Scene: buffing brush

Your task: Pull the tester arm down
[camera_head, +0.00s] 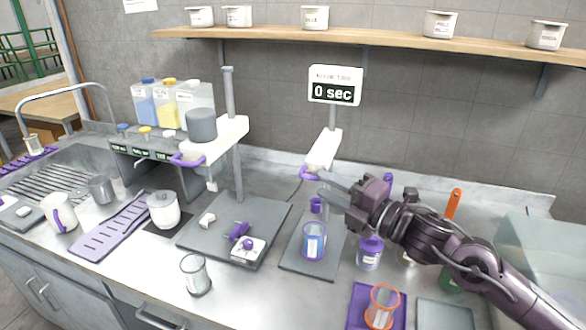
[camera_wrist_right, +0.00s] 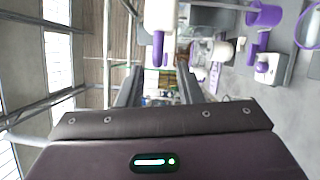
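A white arm (camera_head: 324,150) with a purple handle (camera_head: 309,173) juts out from a post below a sign reading 0 sec (camera_head: 334,92). A second white arm (camera_head: 215,142) with a grey cylinder on top and a purple handle (camera_head: 187,161) stands further left; I cannot tell which is the tester arm. My right gripper (camera_head: 323,184) is open, its fingertips close below and right of the nearer handle. In the right wrist view, a purple handle (camera_wrist_right: 158,48) under a white part shows ahead between the open fingers (camera_wrist_right: 158,86). Contact is not visible. My left gripper is not in view.
A purple-rimmed cup (camera_head: 314,241) and a purple-lidded jar (camera_head: 370,253) stand below my right arm. A grey plate (camera_head: 256,213) holds small white and purple parts. A glass (camera_head: 195,272) stands at the front. A shelf (camera_head: 380,40) runs above.

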